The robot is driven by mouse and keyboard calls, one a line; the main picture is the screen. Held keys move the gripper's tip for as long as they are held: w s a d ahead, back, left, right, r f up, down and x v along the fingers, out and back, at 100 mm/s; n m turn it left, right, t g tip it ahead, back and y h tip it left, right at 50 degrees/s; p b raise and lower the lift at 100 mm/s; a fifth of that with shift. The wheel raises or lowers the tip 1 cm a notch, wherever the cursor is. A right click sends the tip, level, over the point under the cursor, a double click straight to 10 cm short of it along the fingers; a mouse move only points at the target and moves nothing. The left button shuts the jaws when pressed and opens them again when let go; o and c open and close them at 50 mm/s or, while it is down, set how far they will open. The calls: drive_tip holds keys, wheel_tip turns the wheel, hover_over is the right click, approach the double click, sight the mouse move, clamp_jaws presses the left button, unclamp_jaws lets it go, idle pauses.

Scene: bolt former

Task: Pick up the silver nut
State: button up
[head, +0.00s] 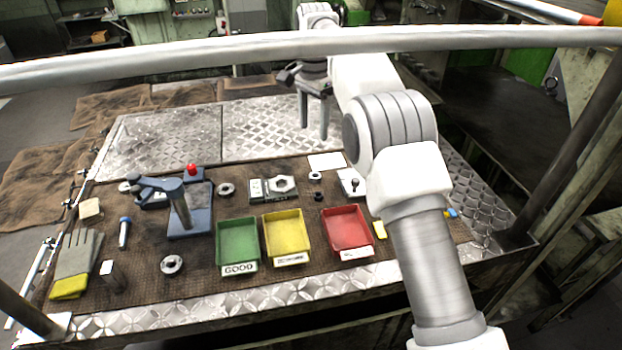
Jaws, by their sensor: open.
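Several nut-like pieces lie on the brown mat. A large silver hexagonal piece (281,184) sits on a small plate behind the yellow tray. A round grey ring (226,189) lies to its left, and another silver ring-shaped piece (172,265) lies left of the green tray. A small light nut-like piece (315,176) and a small dark one (320,203) lie right of the plate. I cannot tell which is the silver nut. My gripper (314,124) is open and empty, fingers pointing down, above the diamond-plate metal behind the mat, apart from all the pieces.
Green (237,242), yellow (284,237) and red (347,231) trays stand along the front. A blue press-like tool (185,211), a red button (192,169) and gloves (76,262) are at left. A rail (200,55) crosses the view. The rear metal plate looks clear.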

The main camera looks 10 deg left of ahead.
sight(313, 176)
wheel_tip(313, 176, down, 15)
drive_tip(key=shift+r+b, duration=0.1)
drive_tip(key=shift+b, duration=0.75)
clamp_jaws()
